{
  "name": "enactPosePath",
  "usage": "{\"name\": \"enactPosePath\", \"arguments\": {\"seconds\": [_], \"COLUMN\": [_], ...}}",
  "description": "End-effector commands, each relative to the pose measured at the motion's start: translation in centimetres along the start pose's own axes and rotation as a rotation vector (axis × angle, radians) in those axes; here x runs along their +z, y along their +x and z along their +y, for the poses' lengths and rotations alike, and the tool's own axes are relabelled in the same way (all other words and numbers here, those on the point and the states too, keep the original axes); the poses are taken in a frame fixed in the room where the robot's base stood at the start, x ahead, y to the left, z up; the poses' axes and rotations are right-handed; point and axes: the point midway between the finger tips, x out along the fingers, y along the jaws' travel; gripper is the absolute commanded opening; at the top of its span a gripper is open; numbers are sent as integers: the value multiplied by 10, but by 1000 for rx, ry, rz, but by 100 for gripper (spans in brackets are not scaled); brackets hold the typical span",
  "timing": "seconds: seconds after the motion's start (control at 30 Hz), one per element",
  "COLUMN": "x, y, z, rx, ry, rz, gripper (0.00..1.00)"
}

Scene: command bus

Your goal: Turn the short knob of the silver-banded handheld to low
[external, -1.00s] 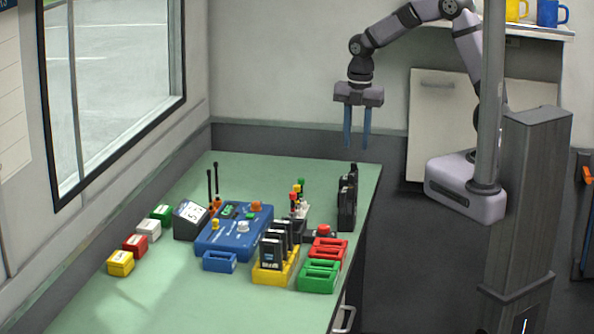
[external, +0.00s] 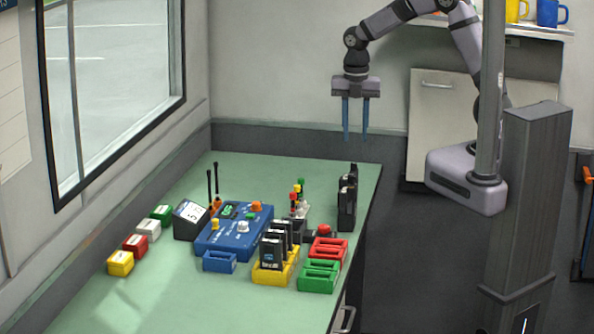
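My gripper (external: 356,138) is open and empty, with two blue fingers pointing down. It hangs in the air above the far right part of the green table. Black handhelds (external: 347,200) stand upright at the table's right edge, below the gripper. More dark handhelds (external: 271,252) stand in a yellow rack (external: 270,275) near the middle front. Two thin black antennas with orange parts (external: 212,190) rise behind the blue console. I cannot tell which handheld has a silver band, and its short knob is too small to make out.
A blue console (external: 232,238) with knobs and a small display (external: 190,218) are mid-table. Red (external: 326,248) and green (external: 317,277) trays, a red button (external: 323,230) and a blue tray (external: 219,262) surround the rack. Several coloured boxes (external: 134,245) line the left. The front table (external: 190,305) is clear.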

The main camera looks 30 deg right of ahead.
Motion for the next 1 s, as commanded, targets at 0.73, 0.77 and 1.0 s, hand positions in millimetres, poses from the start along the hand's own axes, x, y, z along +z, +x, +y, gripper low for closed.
{"name": "enactPosePath", "arguments": {"seconds": [0.73,0.77,1.0], "x": [0,0,0], "y": [68,70,74], "z": [0,0,0], "rx": [0,0,2], "ry": [3,3,3], "rz": [1,1,-1], "gripper": [30,30,30]}}
